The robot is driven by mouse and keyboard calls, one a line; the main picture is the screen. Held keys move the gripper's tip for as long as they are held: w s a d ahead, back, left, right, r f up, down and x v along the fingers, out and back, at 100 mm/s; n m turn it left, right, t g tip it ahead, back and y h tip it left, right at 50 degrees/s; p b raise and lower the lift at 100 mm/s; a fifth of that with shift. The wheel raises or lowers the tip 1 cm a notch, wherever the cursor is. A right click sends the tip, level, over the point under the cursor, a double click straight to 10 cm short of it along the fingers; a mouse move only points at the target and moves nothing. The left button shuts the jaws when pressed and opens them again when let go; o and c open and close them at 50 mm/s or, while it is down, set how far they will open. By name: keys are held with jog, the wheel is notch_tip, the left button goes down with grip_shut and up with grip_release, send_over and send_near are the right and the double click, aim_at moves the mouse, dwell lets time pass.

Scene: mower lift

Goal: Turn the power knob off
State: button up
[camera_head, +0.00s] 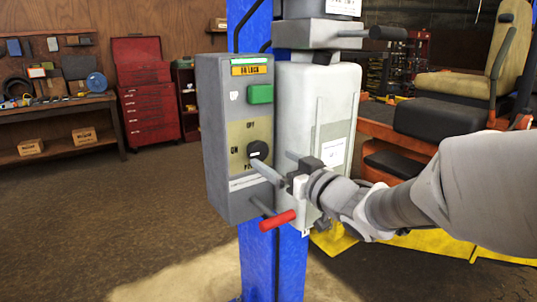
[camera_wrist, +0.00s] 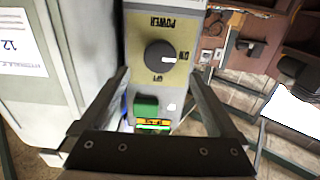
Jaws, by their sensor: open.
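The black round power knob (camera_head: 258,149) sits on a tan plate on the front of the grey control box (camera_head: 220,185). In the wrist view the knob (camera_wrist: 158,56) appears upside down, and its white mark points right, toward the ON label (camera_wrist: 183,55). The OFF label (camera_wrist: 157,77) is on the side of the knob toward the green button. My gripper (camera_head: 272,158) is open in front of the box. In the wrist view my gripper's fingers (camera_wrist: 159,75) are spread with the knob between and beyond them. I cannot tell whether either finger touches it.
A green button (camera_head: 260,93) is above the knob. A red-handled lever (camera_head: 277,220) projects below the box. A white-grey housing (camera_head: 300,105) stands right beside the box on the blue column (camera_head: 290,262). An orange mower (camera_head: 385,130) is at the right. Floor at left is clear.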

aim_at(260, 150)
jog(key=x, duration=0.6)
jog(key=shift+w+a, duration=0.15)
jog(key=shift+w, duration=0.05)
jog(key=shift+c, duration=0.2)
jog(key=c, duration=1.3)
